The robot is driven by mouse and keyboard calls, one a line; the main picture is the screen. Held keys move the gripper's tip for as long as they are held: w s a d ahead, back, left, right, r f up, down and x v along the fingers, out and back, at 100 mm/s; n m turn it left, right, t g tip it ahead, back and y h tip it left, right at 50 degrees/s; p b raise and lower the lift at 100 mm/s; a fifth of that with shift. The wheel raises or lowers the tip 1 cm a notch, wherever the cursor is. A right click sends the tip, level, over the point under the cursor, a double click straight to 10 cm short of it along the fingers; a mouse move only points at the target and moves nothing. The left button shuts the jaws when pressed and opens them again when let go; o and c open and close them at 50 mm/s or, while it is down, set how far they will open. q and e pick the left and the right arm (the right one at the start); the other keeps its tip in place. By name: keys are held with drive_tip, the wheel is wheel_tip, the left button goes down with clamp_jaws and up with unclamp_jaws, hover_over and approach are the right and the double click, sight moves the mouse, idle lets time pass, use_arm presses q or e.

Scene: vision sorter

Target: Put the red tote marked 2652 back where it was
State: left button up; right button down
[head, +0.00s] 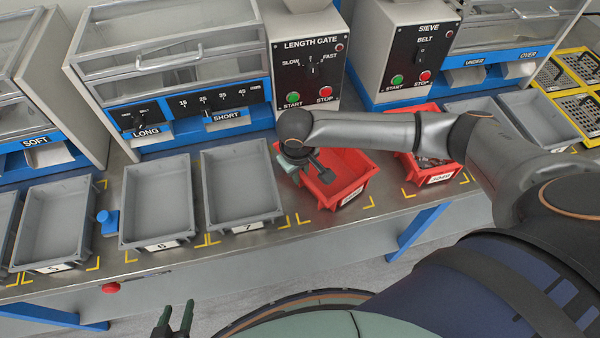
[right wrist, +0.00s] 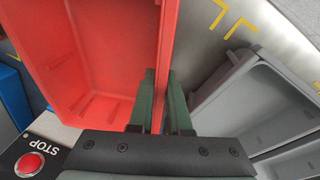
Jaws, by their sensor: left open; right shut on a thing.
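A red tote (head: 350,165) stands in front of the length gate machine, over a spot with yellow corner marks. It is turned a little against the marks and looks empty. I cannot tell whether it rests on the bench or hangs just above it. The number on its front label is too small to read. My right gripper (head: 306,166) is shut on its left wall; the right wrist view shows the fingers (right wrist: 161,85) on both sides of the red wall (right wrist: 148,45). My left gripper (head: 175,322) is open and empty at the bottom edge, away from the bench.
Grey tote 7 (head: 242,213) stands left of the red tote, grey tote 6 (head: 160,240) beyond it. A second red tote (head: 448,171) with things in it stands to the right, partly behind my right arm. The length gate machine (head: 309,60) is close behind.

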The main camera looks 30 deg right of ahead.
drive_tip(key=c, duration=0.9)
unclamp_jaws()
drive_tip(key=shift+f, duration=0.1)
drive_tip(key=shift+o, duration=0.2)
wheel_tip(320, 180, up, 12)
drive_tip(key=s+a+p, duration=0.1)
drive_tip(key=p, duration=0.1)
drive_tip(key=shift+s+a, duration=0.15)
drive_tip(key=shift+s, duration=0.2)
